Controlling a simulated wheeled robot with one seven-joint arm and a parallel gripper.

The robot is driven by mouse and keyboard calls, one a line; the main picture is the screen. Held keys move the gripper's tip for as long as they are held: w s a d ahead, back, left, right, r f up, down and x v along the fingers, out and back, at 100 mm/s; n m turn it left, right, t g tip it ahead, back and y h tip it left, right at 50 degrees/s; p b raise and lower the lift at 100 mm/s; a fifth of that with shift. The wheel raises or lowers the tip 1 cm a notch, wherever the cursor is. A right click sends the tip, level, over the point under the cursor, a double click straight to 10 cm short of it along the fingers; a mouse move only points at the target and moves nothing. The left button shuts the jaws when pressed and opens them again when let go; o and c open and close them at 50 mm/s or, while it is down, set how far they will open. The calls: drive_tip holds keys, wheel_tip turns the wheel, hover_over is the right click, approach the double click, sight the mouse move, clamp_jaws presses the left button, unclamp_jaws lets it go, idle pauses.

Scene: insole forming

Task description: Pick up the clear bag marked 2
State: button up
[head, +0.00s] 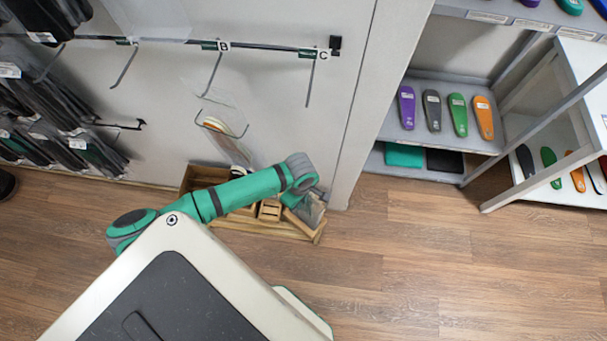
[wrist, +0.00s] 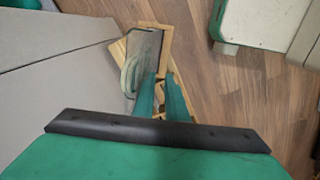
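A clear greyish bag (head: 311,208) stands tilted in the right end of a low wooden crate (head: 262,229) on the floor. It also shows in the wrist view (wrist: 149,46), with a pale green curved item beside or inside it. I cannot read a 2 on it. My gripper reaches down to the crate; in the head view its fingers are hidden by the arm. In the wrist view my gripper (wrist: 161,82) has two teal fingers with a narrow gap between them. The left finger overlaps the bag's lower right edge, and no bag shows clearly between the fingers.
The wall with hooks marked B (head: 223,46) and C (head: 323,54) stands behind the crate. A clear package (head: 222,122) hangs there. A shelf (head: 430,137) with coloured insoles stands right. The wooden floor (head: 400,270) is free in front.

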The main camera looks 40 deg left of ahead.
drive_tip(key=shift+f, duration=1.1)
clamp_jaws()
idle(0.5)
unclamp_jaws()
wheel_tip(320, 180, up, 11)
idle(0.6)
